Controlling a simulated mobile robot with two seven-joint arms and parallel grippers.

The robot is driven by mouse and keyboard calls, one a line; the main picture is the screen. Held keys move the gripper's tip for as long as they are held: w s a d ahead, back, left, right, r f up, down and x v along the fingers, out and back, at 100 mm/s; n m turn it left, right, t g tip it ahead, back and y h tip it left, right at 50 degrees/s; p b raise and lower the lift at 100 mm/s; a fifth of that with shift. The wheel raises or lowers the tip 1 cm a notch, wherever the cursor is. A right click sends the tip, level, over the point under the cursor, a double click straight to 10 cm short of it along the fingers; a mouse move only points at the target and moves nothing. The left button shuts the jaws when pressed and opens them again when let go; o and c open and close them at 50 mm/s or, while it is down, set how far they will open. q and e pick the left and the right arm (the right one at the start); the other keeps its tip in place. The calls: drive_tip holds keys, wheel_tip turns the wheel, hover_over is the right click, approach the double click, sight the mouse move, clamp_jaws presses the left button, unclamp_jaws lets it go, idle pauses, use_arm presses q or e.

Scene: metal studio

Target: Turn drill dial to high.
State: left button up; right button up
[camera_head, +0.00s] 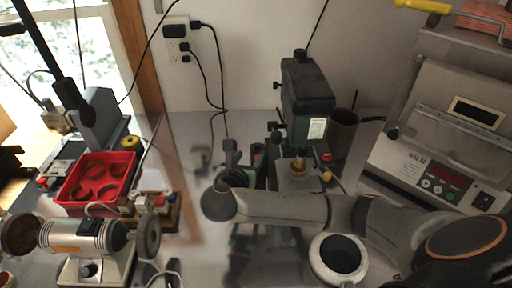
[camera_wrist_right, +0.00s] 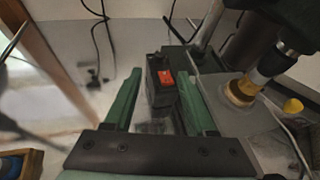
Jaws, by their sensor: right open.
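The dark drill press (camera_head: 307,95) stands against the back wall in the head view. Its chuck (camera_head: 298,165) points down over a small table; the chuck also shows at the right of the wrist view (camera_wrist_right: 268,70). A small black box (camera_wrist_right: 160,95) with an orange-red patch (camera_wrist_right: 166,77) stands beside the drill's base. I cannot make out a dial on it or its setting. My right gripper (camera_head: 246,165) is left of the drill column. Its green fingers (camera_wrist_right: 158,100) are open and apart, with the box showing between them. My left gripper is not in view.
A kiln (camera_head: 430,150) stands at the right. A red tray (camera_head: 97,180) and a bench grinder (camera_head: 85,238) are at the left. A dark cylinder (camera_head: 343,130) stands right of the drill. Black cords (camera_head: 222,90) hang from the wall outlet.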

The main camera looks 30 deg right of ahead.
sight(257, 147)
drive_tip(key=x, duration=0.8)
drive_tip(key=shift+f, duration=0.1)
clamp_jaws()
idle(0.4)
